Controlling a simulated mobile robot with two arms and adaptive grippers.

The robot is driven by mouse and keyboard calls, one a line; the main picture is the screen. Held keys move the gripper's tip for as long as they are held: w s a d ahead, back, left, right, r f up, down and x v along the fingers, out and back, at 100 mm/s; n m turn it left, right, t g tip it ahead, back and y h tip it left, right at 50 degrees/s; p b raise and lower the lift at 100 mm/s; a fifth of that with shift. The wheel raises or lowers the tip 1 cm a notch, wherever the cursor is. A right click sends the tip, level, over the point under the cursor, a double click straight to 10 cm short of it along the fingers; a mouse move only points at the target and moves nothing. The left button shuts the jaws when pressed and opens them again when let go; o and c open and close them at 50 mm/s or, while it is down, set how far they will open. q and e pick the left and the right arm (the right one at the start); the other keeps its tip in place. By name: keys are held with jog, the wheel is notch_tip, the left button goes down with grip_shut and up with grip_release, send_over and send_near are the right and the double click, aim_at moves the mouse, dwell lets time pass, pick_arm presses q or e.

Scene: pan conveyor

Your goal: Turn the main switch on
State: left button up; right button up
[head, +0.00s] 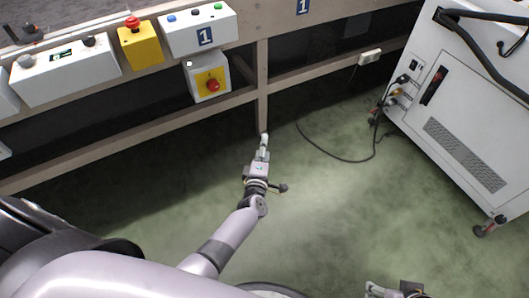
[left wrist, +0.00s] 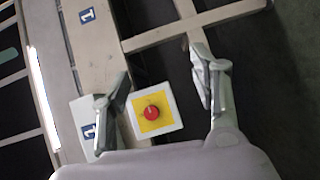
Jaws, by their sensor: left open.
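The main switch is a red rotary knob (head: 212,85) on a yellow plate, on the front of a white box (head: 193,77) below the conveyor's edge. In the left wrist view the red knob (left wrist: 152,112) shows between and below the spread fingers. My left gripper (head: 265,142) is open and empty, to the right of and lower in the picture than the switch, apart from it. It also shows in the left wrist view (left wrist: 160,65). My right gripper (head: 390,291) is only partly in view at the bottom edge; its jaws cannot be made out.
A yellow box with a red mushroom button (head: 132,22) and a white button panel (head: 198,28) sit above the switch. A wooden post (head: 262,85) and rails stand close to my left gripper. A white cabinet (head: 455,100) stands at right with a cable (head: 335,157) on the green floor.

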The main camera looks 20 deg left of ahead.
pick_arm(q)
jog(key=s+f+m, duration=0.1)
jog(key=s+d+f+m+g+h+p, duration=0.1)
jog(key=shift+s+d+f+m+h, duration=0.25)
jog(key=shift+m+h, duration=0.05)
jog(key=shift+m, duration=0.1)
dwell(0.3)
